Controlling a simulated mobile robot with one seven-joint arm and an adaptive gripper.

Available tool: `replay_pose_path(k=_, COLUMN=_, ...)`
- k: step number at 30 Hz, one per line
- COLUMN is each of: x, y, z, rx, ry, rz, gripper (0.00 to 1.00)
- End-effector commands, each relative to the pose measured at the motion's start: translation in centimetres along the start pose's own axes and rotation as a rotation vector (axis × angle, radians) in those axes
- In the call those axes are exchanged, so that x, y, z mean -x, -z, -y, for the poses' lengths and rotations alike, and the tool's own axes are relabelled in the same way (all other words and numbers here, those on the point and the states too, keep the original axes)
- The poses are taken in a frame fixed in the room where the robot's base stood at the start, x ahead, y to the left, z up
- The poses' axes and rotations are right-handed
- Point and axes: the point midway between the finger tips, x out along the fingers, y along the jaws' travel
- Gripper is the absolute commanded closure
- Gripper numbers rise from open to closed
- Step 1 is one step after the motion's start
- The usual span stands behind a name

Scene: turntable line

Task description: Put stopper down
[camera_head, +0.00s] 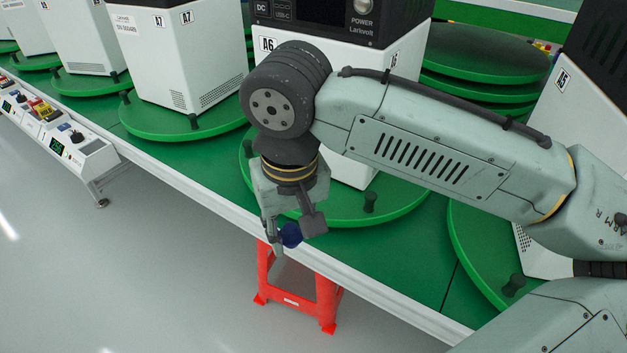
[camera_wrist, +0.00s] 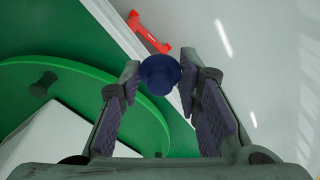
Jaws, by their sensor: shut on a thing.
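A dark blue round stopper (camera_head: 291,235) is held between the fingertips of my gripper (camera_head: 287,240), which points down. The wrist view shows the stopper (camera_wrist: 160,74) between the two fingertips of my gripper (camera_wrist: 159,80), its round end facing the camera. In the head view the stopper is partly hidden by the fingers. It is in the air near the front edge of the green table (camera_head: 410,270), beside the green turntable (camera_head: 395,206) that carries the white A6 machine (camera_head: 362,165).
A red step stool (camera_head: 325,293) stands on the grey floor below the table edge; it also shows in the wrist view (camera_wrist: 150,33). Dark pegs, such as this peg (camera_head: 370,200), stand on the turntable rims. Control boxes (camera_head: 62,143) line the left side.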

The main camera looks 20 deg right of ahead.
Motion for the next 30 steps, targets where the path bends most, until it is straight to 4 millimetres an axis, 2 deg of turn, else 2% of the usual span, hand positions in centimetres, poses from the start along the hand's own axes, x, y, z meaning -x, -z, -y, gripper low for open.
replay_pose_path(k=3, x=0.7, y=-0.5, z=0.2, rx=0.007, ry=0.001, rz=0.001, gripper=0.87)
replay_pose_path(k=10, x=0.7, y=-0.4, z=0.2, rx=0.007, ry=0.003, rz=0.001, gripper=0.87)
replay_pose_path(k=14, x=0.6, y=0.2, z=-0.2, rx=0.005, ry=0.004, rz=0.001, gripper=0.87)
replay_pose_path(k=17, x=0.4, y=1.5, z=-1.5, rx=0.002, ry=0.003, rz=0.003, gripper=0.87)
replay_pose_path(k=27, x=-1.1, y=8.0, z=-7.3, rx=0.004, ry=0.001, rz=0.002, gripper=0.87)
replay_pose_path(k=30, x=-1.6, y=9.3, z=-8.4, rx=0.004, ry=0.003, rz=0.001, gripper=0.87)
